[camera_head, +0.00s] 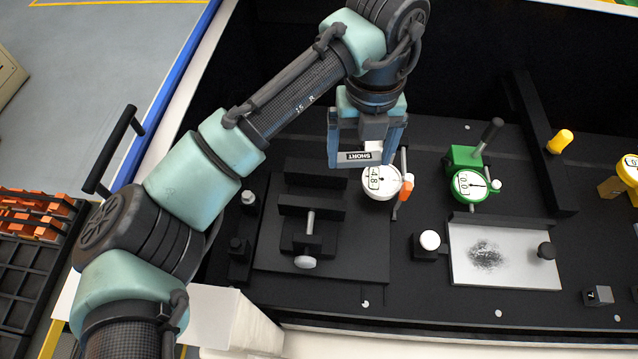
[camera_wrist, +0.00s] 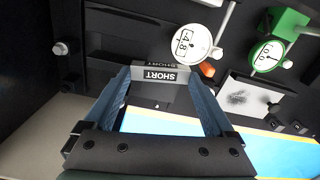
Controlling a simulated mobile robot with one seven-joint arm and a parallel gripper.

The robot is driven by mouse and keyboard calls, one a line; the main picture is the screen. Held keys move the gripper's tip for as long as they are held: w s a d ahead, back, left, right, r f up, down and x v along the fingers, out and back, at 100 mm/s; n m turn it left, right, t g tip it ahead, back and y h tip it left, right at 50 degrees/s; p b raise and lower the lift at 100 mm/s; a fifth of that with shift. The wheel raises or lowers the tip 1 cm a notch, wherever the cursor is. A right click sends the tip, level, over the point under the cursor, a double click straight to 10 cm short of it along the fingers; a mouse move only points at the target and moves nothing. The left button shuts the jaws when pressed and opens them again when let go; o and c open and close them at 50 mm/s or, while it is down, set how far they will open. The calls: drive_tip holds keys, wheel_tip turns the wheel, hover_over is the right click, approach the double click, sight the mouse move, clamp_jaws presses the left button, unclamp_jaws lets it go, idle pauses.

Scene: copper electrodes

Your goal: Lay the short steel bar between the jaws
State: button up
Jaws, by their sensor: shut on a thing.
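The short steel bar (camera_head: 372,156) is a pale grey block with a black "SHORT" label. My gripper (camera_head: 362,152) is shut on it, with one blue finger at each end. In the wrist view, the bar (camera_wrist: 160,76) spans the two fingertips (camera_wrist: 158,84). The black vise jaws (camera_head: 312,206) sit on a dark plate to the left of and below the bar in the head view. A screw with a round silver knob (camera_head: 305,262) runs out of the front of the vise. The bar appears held above the bench, apart from the jaws; its exact height is hard to tell.
A white dial gauge (camera_head: 381,182) reading about 4.8 stands close beside the bar, with an orange-tipped post. A green dial gauge (camera_head: 469,184), a white plate with a dark smudge (camera_head: 515,270) and a small black block (camera_head: 598,295) lie to the right.

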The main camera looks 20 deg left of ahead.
drive_tip(key=m+p, duration=0.1)
drive_tip(key=m, duration=0.1)
hover_over(314, 188)
drive_tip(key=s, duration=0.2)
drive_tip(key=f, duration=0.5)
drive_tip(key=f+p, duration=0.1)
drive_tip(key=f, duration=0.5)
drive_tip(key=shift+w+d, duration=0.2)
drive_tip(key=shift+d, duration=0.15)
drive_tip(key=shift+f, duration=0.1)
drive_tip(key=o, duration=1.4)
drive_tip(key=shift+o, duration=0.2)
wheel_tip(314, 188, up, 12)
drive_tip(key=b, duration=0.1)
drive_tip(key=shift+b, duration=0.4)
